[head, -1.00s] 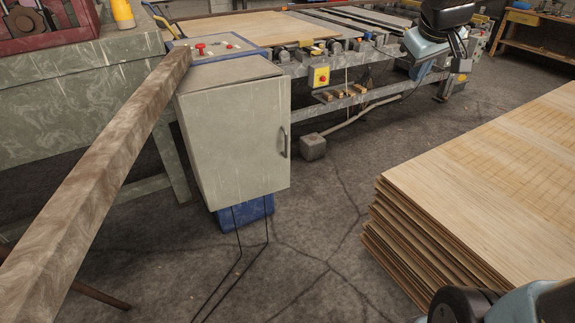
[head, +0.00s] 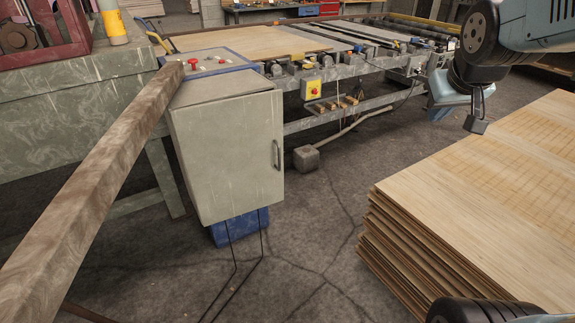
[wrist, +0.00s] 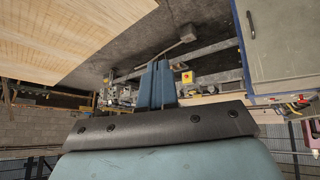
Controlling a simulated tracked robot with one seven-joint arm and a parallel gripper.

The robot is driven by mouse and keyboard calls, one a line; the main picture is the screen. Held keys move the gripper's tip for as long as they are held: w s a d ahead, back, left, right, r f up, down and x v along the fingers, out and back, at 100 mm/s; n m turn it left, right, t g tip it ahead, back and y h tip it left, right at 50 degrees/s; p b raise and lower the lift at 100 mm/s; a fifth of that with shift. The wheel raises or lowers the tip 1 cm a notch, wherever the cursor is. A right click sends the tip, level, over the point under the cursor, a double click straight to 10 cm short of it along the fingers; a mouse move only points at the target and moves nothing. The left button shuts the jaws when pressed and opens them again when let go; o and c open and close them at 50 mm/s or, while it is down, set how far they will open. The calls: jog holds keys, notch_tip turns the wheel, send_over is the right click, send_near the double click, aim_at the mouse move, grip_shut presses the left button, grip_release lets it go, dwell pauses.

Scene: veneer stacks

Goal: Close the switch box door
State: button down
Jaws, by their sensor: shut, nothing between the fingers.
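The switch box (head: 215,90) is a pale grey cabinet left of centre in the head view. Its door (head: 228,155) faces me, with a dark upright handle (head: 277,155) near its right edge. The door looks nearly flush with the box; I cannot tell whether a small gap remains. In the wrist view the door (wrist: 285,45) is at the upper right, with its handle (wrist: 250,22) showing. My gripper (head: 472,112) is shut and empty, well to the right of the box and apart from it. Its fingers also show in the wrist view (wrist: 157,85).
A long brown beam (head: 95,185) crosses in front at the left, close to the box. A stack of veneer sheets (head: 480,190) fills the right. A conveyor line (head: 340,115) runs behind. Cracked grey floor (head: 320,220) lies clear between box and stack.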

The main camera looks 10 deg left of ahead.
jog(key=w+a+f+n+t+y, duration=0.1)
jog(key=w+a+f, duration=0.35)
jog(key=w, duration=0.25)
jog(key=w+a+f+n+t+y, duration=0.1)
jog(key=w+a+f+n, duration=0.15)
jog(key=w+f, duration=0.4)
jog(key=w+a+f+n+t+y, duration=0.1)
jog(key=w+a+f, duration=0.35)
jog(key=w, duration=0.45)
jog(key=t+y, duration=0.5)
jog(key=y, duration=0.3)
send_near(278, 173)
jog(key=x, duration=0.7)
jog(key=shift+s+a+r, duration=0.1)
jog(key=shift+r, duration=0.05)
